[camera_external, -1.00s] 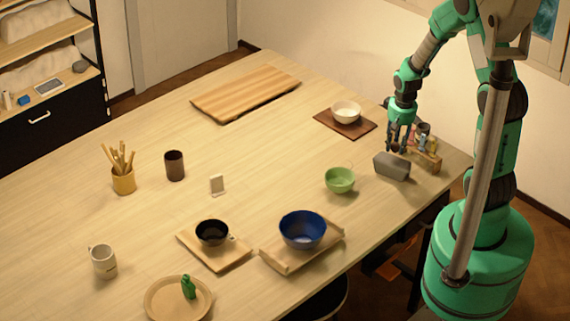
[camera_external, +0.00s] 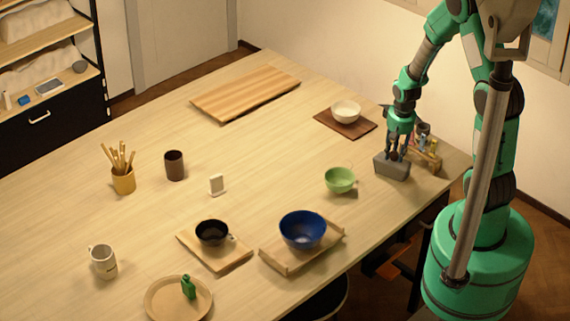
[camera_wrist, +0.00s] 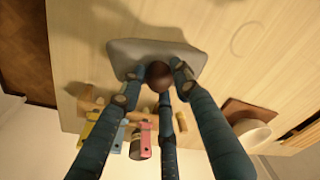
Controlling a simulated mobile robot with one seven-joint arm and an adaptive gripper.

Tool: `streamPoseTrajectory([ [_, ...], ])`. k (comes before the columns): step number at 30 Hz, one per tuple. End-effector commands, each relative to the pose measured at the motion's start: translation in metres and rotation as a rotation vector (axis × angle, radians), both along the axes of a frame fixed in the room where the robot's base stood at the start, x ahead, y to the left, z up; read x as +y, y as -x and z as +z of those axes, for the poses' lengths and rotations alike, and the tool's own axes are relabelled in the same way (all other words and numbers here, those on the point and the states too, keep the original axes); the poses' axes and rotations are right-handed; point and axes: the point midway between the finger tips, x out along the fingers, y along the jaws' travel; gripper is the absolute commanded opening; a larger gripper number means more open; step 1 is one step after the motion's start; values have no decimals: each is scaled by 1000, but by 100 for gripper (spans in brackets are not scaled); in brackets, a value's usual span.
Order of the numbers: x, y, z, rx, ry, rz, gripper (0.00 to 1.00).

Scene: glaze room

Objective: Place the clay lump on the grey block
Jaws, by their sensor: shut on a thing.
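The clay lump (camera_wrist: 159,76) is a small dark brown ball between the blue fingers of my gripper (camera_wrist: 156,84), which is shut on it. The grey block (camera_wrist: 150,50) lies beyond the lump in the wrist view, with the lump over its near edge in that picture. In the external view my gripper (camera_external: 394,156) points down over the top of the grey block (camera_external: 391,171) at the table's right end. I cannot tell whether the lump touches the block. The fingers partly hide the lump and the block's top.
A small wooden rack (camera_external: 428,160) with coloured pieces stands close behind the block. A green bowl (camera_external: 340,181) is to its left. A white bowl (camera_external: 345,112) stands on a dark board (camera_external: 325,122) further back. The table's right edge is near.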

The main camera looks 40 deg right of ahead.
Motion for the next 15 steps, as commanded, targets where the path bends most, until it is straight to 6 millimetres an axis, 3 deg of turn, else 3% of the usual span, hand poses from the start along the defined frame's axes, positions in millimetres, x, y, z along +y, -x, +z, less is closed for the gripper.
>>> streamPoseTrajectory([
  [1, 0, 0, -2, 0, 0, 0, 33],
  [4, 0, 0, -1, 0, 0, 0, 50],
  [15, 0, 0, 1, 0, 0, 0, 50],
])
